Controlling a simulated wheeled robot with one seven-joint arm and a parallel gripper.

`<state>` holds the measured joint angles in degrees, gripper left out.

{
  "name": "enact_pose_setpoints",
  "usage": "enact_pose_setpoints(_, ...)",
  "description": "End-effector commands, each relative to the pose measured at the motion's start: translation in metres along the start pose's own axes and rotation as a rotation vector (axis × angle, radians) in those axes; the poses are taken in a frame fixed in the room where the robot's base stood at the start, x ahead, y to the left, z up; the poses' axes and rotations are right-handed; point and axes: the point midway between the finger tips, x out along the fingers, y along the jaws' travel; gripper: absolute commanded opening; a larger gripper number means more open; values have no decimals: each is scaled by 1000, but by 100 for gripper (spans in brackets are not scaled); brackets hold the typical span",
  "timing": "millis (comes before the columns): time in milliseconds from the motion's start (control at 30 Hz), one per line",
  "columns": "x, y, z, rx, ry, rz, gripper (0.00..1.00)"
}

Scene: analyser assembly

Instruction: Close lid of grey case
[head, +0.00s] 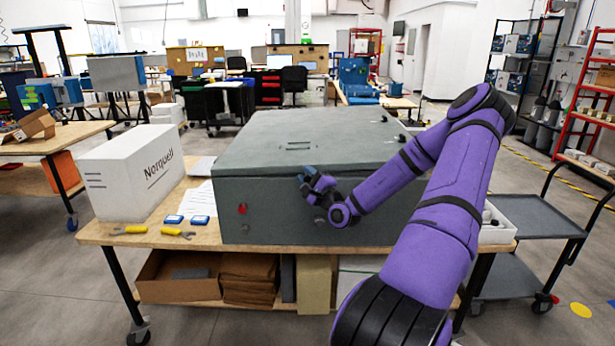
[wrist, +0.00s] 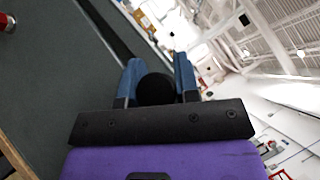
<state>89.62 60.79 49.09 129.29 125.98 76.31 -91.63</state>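The grey case (head: 265,205) stands on the wooden table in the head view. Its lid (head: 300,140) lies over the body, nearly level. In the wrist view a dark strip (wrist: 105,30) runs along the case edge; I cannot tell if it is a gap under the lid. My gripper (head: 310,180) is at the upper front of the case, near the lid's front edge. In the wrist view its two blue fingers (wrist: 158,70) stand apart. A dark round part (wrist: 156,90) shows between them, and I cannot tell what it belongs to. Contact with the case is unclear.
A white Norquell box (head: 135,175) stands left of the case. Yellow-handled tools (head: 178,233) and small blue items (head: 199,220) lie at the table's front left. A white bin (head: 496,226) is at the right end. A grey cart (head: 530,218) stands further right.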

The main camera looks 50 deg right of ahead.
Motion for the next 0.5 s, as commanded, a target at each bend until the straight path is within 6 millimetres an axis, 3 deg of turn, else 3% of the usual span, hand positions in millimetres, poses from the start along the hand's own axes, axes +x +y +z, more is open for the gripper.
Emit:
enact_pose_setpoints(267,-3,-1,-6,-1,11,-8,0)
enact_pose_setpoints(500,-12,20,-16,48,14,-58,0)
